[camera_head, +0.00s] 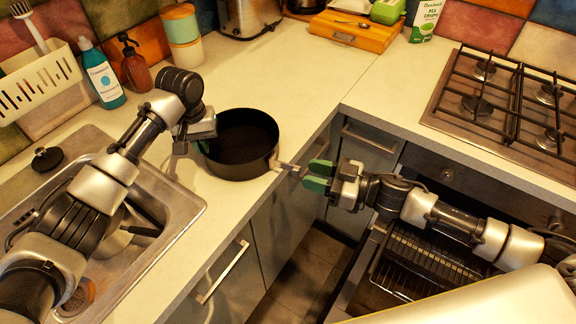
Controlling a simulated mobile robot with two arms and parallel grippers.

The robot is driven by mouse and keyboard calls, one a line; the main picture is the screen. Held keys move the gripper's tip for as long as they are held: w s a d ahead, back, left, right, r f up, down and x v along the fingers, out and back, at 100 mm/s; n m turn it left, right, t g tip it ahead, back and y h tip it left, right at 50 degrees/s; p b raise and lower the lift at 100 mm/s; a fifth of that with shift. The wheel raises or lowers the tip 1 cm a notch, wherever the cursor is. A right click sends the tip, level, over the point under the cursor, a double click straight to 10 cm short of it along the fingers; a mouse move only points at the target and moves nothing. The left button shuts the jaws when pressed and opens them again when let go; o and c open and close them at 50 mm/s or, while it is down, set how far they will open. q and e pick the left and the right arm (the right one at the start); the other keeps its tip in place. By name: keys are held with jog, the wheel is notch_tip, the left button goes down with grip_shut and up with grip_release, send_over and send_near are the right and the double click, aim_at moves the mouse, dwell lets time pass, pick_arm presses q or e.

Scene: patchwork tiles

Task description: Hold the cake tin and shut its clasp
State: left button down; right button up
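The cake tin (232,168) is a dark, round, open-topped tin standing upright on the pale counter, near its front edge. Its metal clasp (284,166) is on the tin's right side and sticks out from the wall toward the right. My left gripper (193,148) is at the tin's left side, close against the wall. Its fingertips are partly hidden, so I cannot tell whether it grips the tin. My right gripper (318,176) has green fingertips, apart and empty, just right of the clasp, beyond the counter edge.
A sink (180,208) with a pan in it lies at the left. Bottles (104,77), a canister (182,35) and a wooden box (352,32) line the back. A gas hob (440,115) is at the right. The counter behind the tin is clear.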

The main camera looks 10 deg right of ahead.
aim_at(288, 168)
jog(key=x, duration=0.6)
jog(key=shift+a, duration=0.15)
grip_shut()
